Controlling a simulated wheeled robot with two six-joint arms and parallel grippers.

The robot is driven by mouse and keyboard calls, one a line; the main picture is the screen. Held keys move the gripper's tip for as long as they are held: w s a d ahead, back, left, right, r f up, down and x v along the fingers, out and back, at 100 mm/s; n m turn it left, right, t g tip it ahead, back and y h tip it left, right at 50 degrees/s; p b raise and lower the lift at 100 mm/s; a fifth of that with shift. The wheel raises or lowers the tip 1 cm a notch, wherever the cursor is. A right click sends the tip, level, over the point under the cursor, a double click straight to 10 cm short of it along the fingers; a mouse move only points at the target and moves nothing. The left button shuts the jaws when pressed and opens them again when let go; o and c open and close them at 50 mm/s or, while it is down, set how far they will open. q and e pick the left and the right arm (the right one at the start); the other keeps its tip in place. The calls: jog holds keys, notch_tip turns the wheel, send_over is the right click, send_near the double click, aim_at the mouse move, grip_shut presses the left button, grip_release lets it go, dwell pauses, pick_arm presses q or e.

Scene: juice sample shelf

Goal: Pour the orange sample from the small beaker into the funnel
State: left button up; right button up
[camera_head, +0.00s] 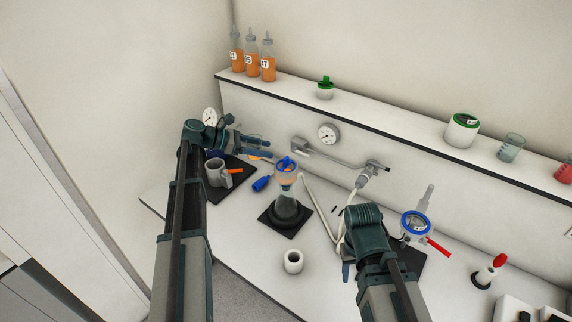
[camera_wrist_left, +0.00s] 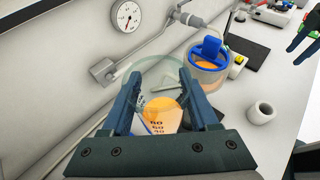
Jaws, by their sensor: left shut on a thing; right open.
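My left gripper (camera_head: 262,146) is shut on the small glass beaker, which shows in the left wrist view (camera_wrist_left: 160,68) between the fingers (camera_wrist_left: 162,90). Orange liquid and printed graduations show in it; its exact tilt is hard to tell. In the head view the fingers largely hide it. The funnel (camera_head: 287,178), with orange contents and a blue part on top, sits on a clear flask (camera_head: 287,208), to the right of and below the left gripper. The funnel also shows in the wrist view (camera_wrist_left: 208,75). My right gripper (camera_head: 346,268) is open and apart from these objects.
The flask stands on a black base (camera_head: 285,226). A grey jug (camera_head: 217,172) stands at left, a white cup (camera_head: 293,262) in front. A blue-rimmed vessel (camera_head: 415,224) is at right. Bottles (camera_head: 252,60) stand on the shelf behind; a pipe (camera_head: 340,158) runs along its wall.

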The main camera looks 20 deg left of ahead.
pick_arm(q)
jog(key=s+d+r+m+y+p, duration=0.1)
jog(key=d+r+m+y+p, duration=0.2)
jog(key=y+p, duration=0.5)
notch_tip(320, 180, up, 2)
jog(key=d+p, duration=0.1)
jog(key=p, duration=0.4)
jog(key=shift+m+t, duration=0.3)
jog(key=shift+t, duration=0.1)
jog(key=shift+a, duration=0.1)
jog(key=shift+r+p, duration=0.1)
jog(key=shift+p, duration=0.2)
jog(key=shift+y, duration=0.3)
jog(key=shift+r, duration=0.1)
jog(key=shift+a+f+m+y, duration=0.1)
jog(key=shift+f+m+y, duration=0.1)
jog(key=shift+m+y, duration=0.1)
